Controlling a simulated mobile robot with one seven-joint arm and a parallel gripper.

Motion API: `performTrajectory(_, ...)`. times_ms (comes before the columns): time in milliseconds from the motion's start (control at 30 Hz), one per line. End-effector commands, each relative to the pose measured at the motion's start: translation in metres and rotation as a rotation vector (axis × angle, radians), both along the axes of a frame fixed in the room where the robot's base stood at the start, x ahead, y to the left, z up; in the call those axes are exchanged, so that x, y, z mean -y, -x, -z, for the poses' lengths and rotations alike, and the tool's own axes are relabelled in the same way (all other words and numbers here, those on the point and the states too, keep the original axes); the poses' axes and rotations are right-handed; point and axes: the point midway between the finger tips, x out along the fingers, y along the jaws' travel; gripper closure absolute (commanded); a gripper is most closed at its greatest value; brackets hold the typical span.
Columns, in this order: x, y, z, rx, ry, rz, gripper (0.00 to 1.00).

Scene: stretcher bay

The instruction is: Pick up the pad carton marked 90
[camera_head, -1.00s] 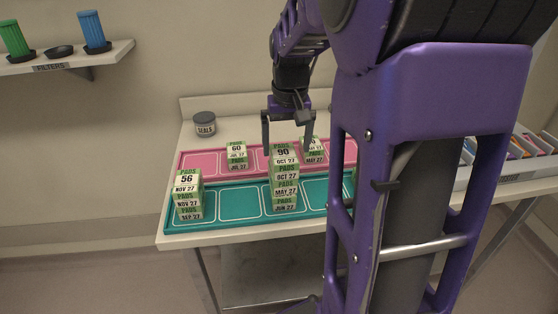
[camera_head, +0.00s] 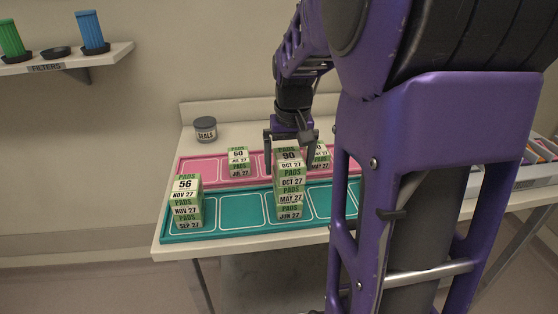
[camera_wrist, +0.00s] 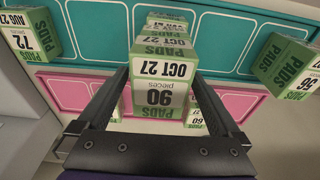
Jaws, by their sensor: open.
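The pad carton marked 90 (camera_head: 289,157) is green and white and sits on top of a stack of several cartons on the teal tray (camera_head: 238,207). In the wrist view the carton marked 90 (camera_wrist: 158,97) lies between my two fingers, its label upside down. My gripper (camera_head: 291,142) is open at the top of this stack. In the wrist view its fingers (camera_wrist: 160,90) stand on either side of the carton, with a visible gap on the left; contact on the right I cannot tell. The lower cartons are partly hidden in the wrist view.
A stack topped by a carton marked 56 (camera_head: 186,185) stands at the teal tray's left end. A carton marked 72 (camera_wrist: 30,37) shows in the wrist view.

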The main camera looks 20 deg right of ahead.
Motion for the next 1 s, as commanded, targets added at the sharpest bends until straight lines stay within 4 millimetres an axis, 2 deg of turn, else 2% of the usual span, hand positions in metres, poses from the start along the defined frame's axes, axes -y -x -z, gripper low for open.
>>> performTrajectory(433, -0.0001, 0.0, 0.0029, 0.0, 0.0, 0.0, 0.0)
performTrajectory(900, 0.0, 0.0001, 0.0029, 0.0, 0.0, 0.0, 0.85)
performTrajectory(967, 0.0001, -0.0001, 0.0025, 0.001, 0.0, 0.0, 0.94)
performTrajectory(1000, 0.0001, -0.0001, 0.0025, 0.001, 0.0, 0.0, 0.94)
